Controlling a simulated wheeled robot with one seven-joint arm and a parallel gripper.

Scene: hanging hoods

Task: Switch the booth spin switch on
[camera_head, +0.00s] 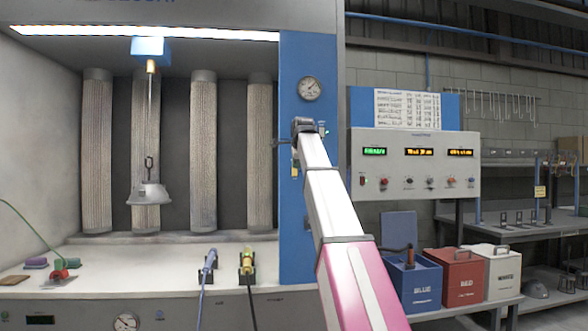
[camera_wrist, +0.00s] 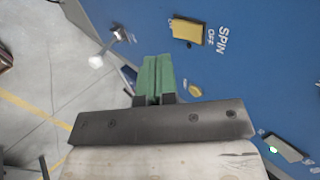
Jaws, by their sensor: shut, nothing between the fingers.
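The booth spin switch (camera_wrist: 188,31) is a yellow block on the blue panel, at the top of the wrist view. The letters SPIN and OFF stand to its right, and part of another label shows at its left. I cannot tell which way it is set. My gripper (camera_wrist: 157,62) has green fingers, shut together and empty. In the wrist view the fingertips are below and left of the switch, apart from it. In the head view my gripper (camera_head: 306,127) is at the blue booth column (camera_head: 300,220), and my arm covers part of that column.
A round yellow part (camera_wrist: 195,90) and a grey fitting with a green light (camera_wrist: 285,148) are also on the panel. A gauge (camera_head: 310,88) is above my gripper. A hood (camera_head: 149,194) hangs in the booth at left. A control box (camera_head: 415,163) is at right.

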